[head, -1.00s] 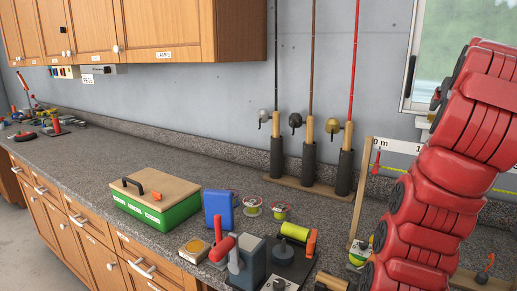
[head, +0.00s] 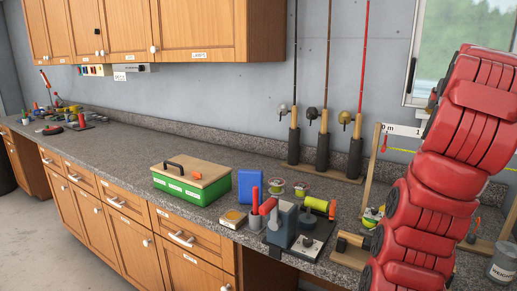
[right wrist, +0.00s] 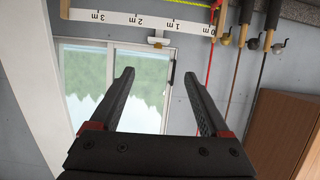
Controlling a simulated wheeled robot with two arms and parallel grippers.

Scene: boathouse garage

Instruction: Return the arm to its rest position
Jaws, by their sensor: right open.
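My right arm (head: 440,170), red and segmented, is raised at the right of the head view, with its upper part near the window. Its gripper is outside the head view. In the right wrist view my right gripper (right wrist: 158,105) is open, its two black fingers wide apart with nothing between them. The window (right wrist: 110,80) and the grey wall lie beyond the fingers. My left arm and left gripper are in neither view.
The speckled worktop (head: 115,145) bears a green box with a wooden lid (head: 192,182), a blue box (head: 248,187), a grey vise (head: 283,222) and three upright fishing rods (head: 324,140). Wooden cabinets (head: 165,35) hang above. The worktop left of the green box is mostly clear.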

